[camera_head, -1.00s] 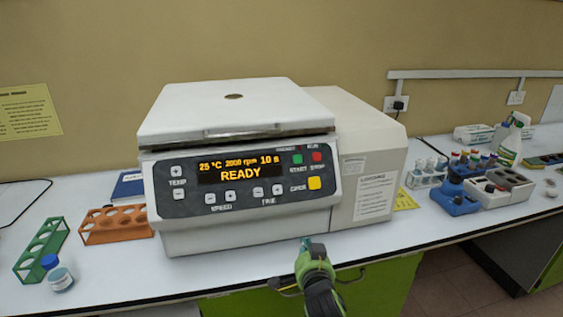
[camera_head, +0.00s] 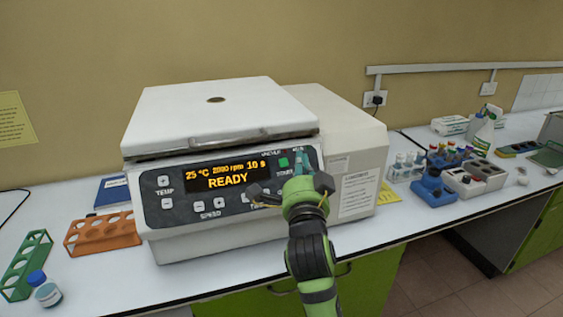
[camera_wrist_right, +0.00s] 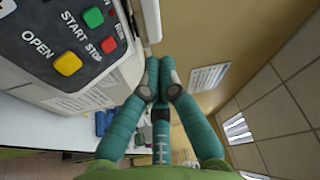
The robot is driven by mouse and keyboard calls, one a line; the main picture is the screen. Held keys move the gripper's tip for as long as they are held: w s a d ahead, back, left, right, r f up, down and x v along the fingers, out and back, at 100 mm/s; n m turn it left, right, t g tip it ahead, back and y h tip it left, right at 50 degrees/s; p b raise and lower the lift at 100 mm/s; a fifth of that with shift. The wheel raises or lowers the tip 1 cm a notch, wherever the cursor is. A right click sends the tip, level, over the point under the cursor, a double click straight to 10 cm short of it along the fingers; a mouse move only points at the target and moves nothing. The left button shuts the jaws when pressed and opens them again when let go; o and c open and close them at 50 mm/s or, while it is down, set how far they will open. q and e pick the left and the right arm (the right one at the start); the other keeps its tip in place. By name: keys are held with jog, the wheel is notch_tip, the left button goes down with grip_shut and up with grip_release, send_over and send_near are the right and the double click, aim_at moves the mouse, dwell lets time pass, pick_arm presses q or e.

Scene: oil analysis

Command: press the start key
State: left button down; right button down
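The green START key (camera_head: 283,162) is on the front panel of the white centrifuge (camera_head: 220,110). The display (camera_head: 228,174) reads 25 °C, 2000 rpm, 10 s and READY. In the right wrist view the START key (camera_wrist_right: 93,17) is at the upper left, above the red STOP key (camera_wrist_right: 108,44) and the yellow OPEN key (camera_wrist_right: 67,63). My right gripper (camera_head: 300,165) is in front of the panel's right end, hiding the STOP and OPEN keys in the head view. In the wrist view its teal fingers (camera_wrist_right: 159,68) are together and empty, beside the keys. My left gripper is not in view.
Blue and grey blocks with vials (camera_head: 434,190) and a spray bottle (camera_head: 484,130) stand to the right. The bench front is mostly clear.

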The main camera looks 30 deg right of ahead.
aim_at(284, 162)
jog(key=shift+w+f, duration=0.1)
jog(key=shift+w+d+f+b, duration=0.3)
jog(key=shift+w+f+b, duration=0.5)
jog(key=shift+w, duration=0.4)
jog(key=shift+w+d+f+b, duration=0.25)
jog(key=shift+w+f+b, duration=0.5)
jog(key=shift+w+b, duration=0.3)
jog(key=shift+w+d+f+b, duration=0.3)
jog(key=shift+w+f+b, duration=0.45)
jog(key=shift+w, duration=0.55)
jog(key=shift+w+d+f+b, duration=0.1)
jog(key=shift+w+f+b, duration=0.15)
jog(key=shift+w+b, duration=0.15)
jog(key=shift+w+f+b, duration=0.2)
jog(key=shift+w+b, duration=0.05)
jog(key=shift+b, duration=0.15)
jog(key=shift+s+r, duration=0.1)
jog(key=shift+r, duration=0.05)
jog(key=shift+s+r+p, duration=0.25)
jog(key=shift+s+p, duration=0.2)
jog(key=shift+s, duration=0.1)
